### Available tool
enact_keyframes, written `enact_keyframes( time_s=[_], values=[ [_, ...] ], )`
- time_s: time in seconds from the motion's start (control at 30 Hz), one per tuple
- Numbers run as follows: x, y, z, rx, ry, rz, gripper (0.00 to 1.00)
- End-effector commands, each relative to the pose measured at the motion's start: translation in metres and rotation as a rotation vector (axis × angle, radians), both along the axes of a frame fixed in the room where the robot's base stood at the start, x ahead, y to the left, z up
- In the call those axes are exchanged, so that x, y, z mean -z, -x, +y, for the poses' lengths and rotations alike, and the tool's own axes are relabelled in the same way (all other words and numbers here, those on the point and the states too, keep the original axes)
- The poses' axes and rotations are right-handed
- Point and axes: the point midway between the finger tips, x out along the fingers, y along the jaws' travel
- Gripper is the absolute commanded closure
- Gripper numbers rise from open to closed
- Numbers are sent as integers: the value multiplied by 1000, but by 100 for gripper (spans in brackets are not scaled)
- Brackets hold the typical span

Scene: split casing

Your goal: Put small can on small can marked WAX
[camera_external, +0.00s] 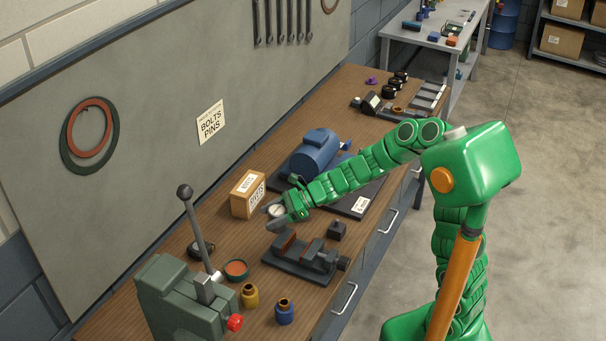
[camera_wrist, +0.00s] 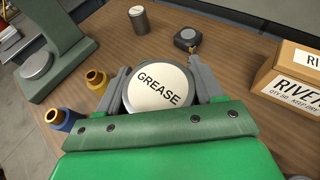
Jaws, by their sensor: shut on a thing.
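My gripper (camera_wrist: 160,90) is shut on a small can with a pale lid marked GREASE (camera_wrist: 160,87), one finger on each side. The held can (camera_external: 276,210) also shows in the external view, above the bench beside the cardboard box. Another small grey can (camera_wrist: 139,20) with a pale lid stands upright on the bench at the top of the wrist view, apart from my gripper. Its lid's marking is too small to read. I cannot clearly make that can out in the external view, near the green press.
The green press (camera_external: 180,295) with a tall lever stands at the near end. A tape measure (camera_wrist: 187,38), brass-necked bottles (camera_external: 284,312), a red-filled dish (camera_external: 236,268), a vise (camera_external: 300,256), a RIVETS box (camera_wrist: 290,82) and a blue motor (camera_external: 315,152) crowd the bench.

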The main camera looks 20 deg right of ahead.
Motion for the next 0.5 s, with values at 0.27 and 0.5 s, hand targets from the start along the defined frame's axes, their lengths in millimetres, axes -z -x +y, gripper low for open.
enact_keyframes(
  time_s=[0.27,0.5],
  values=[
    [-24,-17,-49,88,-4,1,73],
    [-46,-30,-100,180,-6,1,73]
  ],
)
